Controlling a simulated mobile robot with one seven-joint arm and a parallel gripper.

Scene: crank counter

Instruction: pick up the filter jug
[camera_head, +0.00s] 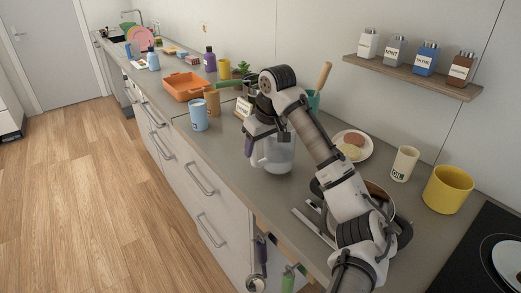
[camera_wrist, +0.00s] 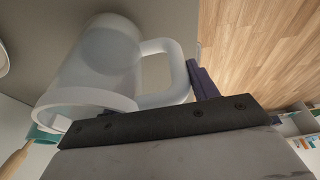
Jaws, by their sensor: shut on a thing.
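The filter jug (camera_head: 280,156) is a pale, whitish jug over the counter, below my wrist in the head view. Whether its base touches the counter I cannot tell. In the wrist view the jug (camera_wrist: 95,65) fills the left half, with its loop handle (camera_wrist: 178,68) pointing right. My gripper (camera_head: 250,147) is at the jug's handle side and is shut on the jug. In the wrist view one dark purple finger (camera_wrist: 202,80) shows against the outer side of the handle. The other finger is hidden there.
A blue cup (camera_head: 198,115) and an orange tray (camera_head: 186,86) stand left on the counter (camera_head: 222,151). A plate of food (camera_head: 353,146), a cream cup (camera_head: 404,164) and a yellow pot (camera_head: 448,189) are at right. A pan (camera_head: 400,232) lies partly behind my arm.

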